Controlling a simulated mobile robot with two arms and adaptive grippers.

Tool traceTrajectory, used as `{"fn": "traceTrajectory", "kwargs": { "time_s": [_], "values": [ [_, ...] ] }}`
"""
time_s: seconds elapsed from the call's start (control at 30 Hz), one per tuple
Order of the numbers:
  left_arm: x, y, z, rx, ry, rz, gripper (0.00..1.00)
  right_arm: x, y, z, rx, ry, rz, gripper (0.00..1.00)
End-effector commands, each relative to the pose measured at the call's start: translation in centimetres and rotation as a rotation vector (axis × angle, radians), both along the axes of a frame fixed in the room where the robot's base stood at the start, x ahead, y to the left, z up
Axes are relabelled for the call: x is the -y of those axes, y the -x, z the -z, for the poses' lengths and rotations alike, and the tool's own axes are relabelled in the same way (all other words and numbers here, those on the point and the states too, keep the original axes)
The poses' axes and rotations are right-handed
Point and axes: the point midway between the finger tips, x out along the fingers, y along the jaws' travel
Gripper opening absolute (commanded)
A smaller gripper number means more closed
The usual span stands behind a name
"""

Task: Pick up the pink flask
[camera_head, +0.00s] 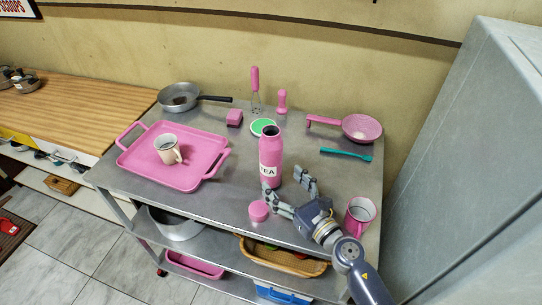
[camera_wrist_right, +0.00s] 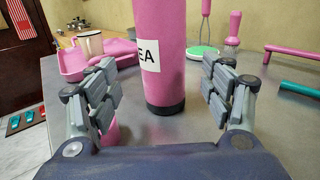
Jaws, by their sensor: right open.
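The pink flask (camera_head: 270,152) stands upright on the metal table, with a white label reading "TEA", a dark base and an open-looking dark top. In the right wrist view the flask (camera_wrist_right: 160,40) stands between and beyond the fingers, its top cut off by the picture edge. My right gripper (camera_head: 285,188) is open, close in front of the flask, its fingers spread to either side; the wrist view also shows the gripper (camera_wrist_right: 160,82). I see no finger closed on the flask. A round pink lid (camera_head: 258,211) lies near the front edge, left of the gripper. My left gripper is out of view.
A pink tray (camera_head: 140,163) with a white mug (camera_head: 168,150) is at left. A pink mug (camera_head: 359,215) stands right of my arm. Behind are a pan (camera_head: 180,97), green disc (camera_head: 264,127), pink pan (camera_head: 361,128) and teal utensil (camera_head: 346,154). A grey cabinet (camera_head: 480,150) borders the right.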

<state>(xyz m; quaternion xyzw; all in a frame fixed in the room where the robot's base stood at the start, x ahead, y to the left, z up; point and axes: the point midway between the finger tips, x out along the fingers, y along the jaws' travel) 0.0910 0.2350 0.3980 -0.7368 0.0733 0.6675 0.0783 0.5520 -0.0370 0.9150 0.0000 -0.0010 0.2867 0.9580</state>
Motion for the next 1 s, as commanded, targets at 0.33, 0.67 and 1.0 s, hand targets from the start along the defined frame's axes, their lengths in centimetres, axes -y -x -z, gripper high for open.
{"fn": "traceTrajectory", "kwargs": {
  "time_s": [0.33, 0.67, 1.0],
  "values": [
    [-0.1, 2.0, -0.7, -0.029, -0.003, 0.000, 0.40, -1.9, -3.1, -0.6, 0.001, -0.002, 0.000, 0.74],
    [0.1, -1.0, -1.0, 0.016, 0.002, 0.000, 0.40, -3.6, -6.0, -0.5, 0.000, 0.000, -0.001, 0.74],
    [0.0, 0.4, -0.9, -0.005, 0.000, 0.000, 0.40, -3.6, -6.0, -0.5, 0.001, 0.001, 0.000, 0.40]
  ]
}}
